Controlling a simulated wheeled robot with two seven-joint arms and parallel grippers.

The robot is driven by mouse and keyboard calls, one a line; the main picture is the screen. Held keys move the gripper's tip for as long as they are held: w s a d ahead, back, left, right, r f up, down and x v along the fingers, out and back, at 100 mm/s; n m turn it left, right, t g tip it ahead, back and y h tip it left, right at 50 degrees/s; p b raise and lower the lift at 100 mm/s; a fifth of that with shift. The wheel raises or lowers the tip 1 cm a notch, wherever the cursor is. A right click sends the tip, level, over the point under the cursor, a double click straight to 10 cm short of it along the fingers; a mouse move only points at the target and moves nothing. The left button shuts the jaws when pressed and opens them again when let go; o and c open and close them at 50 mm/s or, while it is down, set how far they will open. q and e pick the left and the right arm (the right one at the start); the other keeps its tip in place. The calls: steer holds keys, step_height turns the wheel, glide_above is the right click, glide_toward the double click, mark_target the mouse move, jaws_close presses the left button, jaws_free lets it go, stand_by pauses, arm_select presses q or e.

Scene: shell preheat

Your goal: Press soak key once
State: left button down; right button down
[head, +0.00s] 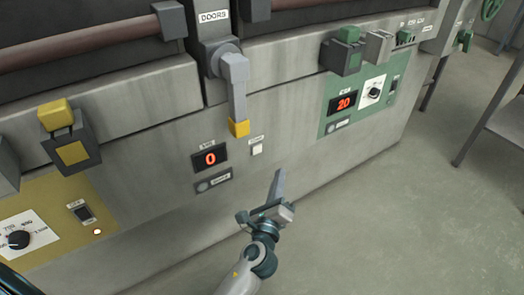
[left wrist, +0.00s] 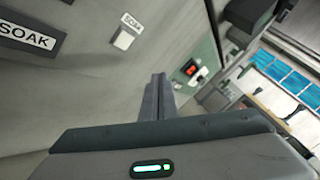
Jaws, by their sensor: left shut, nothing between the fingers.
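My right gripper is in neither view.
A red display (head: 210,158) reads 0, with a SOAK plate (head: 213,180) below it. A doors lever (head: 236,90) with a yellow end hangs above the key. A green panel (head: 360,95) with a display reading 20 is at right. Open floor lies at lower right.

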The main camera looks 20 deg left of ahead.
mark_target(257, 149)
arm_select(q)
steer(key=shift+a, duration=0.1)
steer(key=w+a, duration=0.5)
steer(key=a, duration=0.1)
steer(key=shift+w+a+p, duration=0.2)
steer(key=shift+a+p, duration=0.15)
steer(key=shift+a, duration=0.05)
stand_by(0.4)
stand_by(1.7)
steer(key=shift+w+a, duration=0.25)
steer(key=shift+a, duration=0.1)
stand_by(0.5)
steer(key=shift+a, duration=0.1)
